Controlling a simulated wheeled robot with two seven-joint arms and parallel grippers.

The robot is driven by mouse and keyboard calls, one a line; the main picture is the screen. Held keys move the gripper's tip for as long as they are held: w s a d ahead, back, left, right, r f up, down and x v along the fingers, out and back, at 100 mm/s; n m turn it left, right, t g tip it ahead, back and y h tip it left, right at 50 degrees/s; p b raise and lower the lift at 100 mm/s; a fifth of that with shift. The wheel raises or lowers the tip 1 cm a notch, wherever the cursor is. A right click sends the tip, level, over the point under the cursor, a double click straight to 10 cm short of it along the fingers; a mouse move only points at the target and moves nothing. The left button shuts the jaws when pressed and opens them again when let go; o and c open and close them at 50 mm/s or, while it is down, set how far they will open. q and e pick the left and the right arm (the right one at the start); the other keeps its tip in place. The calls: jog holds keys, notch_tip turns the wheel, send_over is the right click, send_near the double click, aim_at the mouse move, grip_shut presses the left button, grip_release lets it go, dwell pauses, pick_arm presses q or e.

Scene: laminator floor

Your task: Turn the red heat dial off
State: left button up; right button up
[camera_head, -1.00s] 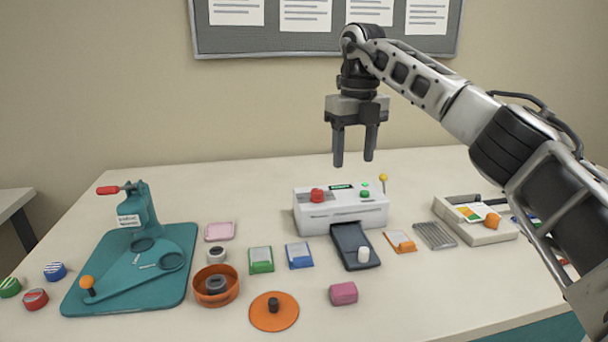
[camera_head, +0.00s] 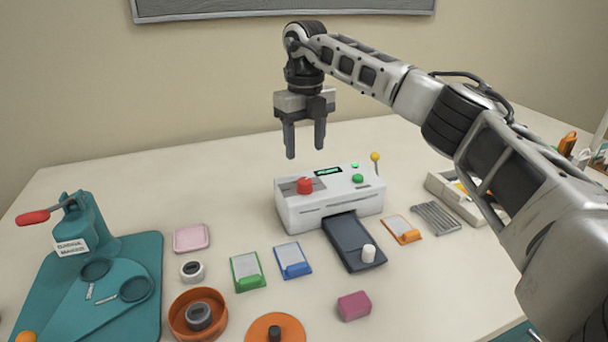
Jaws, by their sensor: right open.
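The red heat dial (camera_head: 304,186) sits on the top left of the white laminator (camera_head: 330,208). A green knob (camera_head: 357,178) is on the top right, with a dark display (camera_head: 328,171) and a small lit green light (camera_head: 355,165) behind. My right gripper (camera_head: 305,153) is open and empty, pointing down above the laminator, with its fingertips a little above the red dial and apart from it. The dial's pointer mark is too small to read. My left gripper is not in view.
A dark tray (camera_head: 354,243) with a white knob extends from the laminator's front. A yellow-tipped lever (camera_head: 375,157) stands at its right. A teal press (camera_head: 84,240) is at left. Green (camera_head: 247,271) and blue (camera_head: 292,260) cards and a pink block (camera_head: 354,306) lie in front.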

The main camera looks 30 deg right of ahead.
aim_at(305, 180)
notch_tip(305, 180, down, 8)
jog(key=shift+f, duration=0.1)
dwell(0.4)
jog(key=c, duration=1)
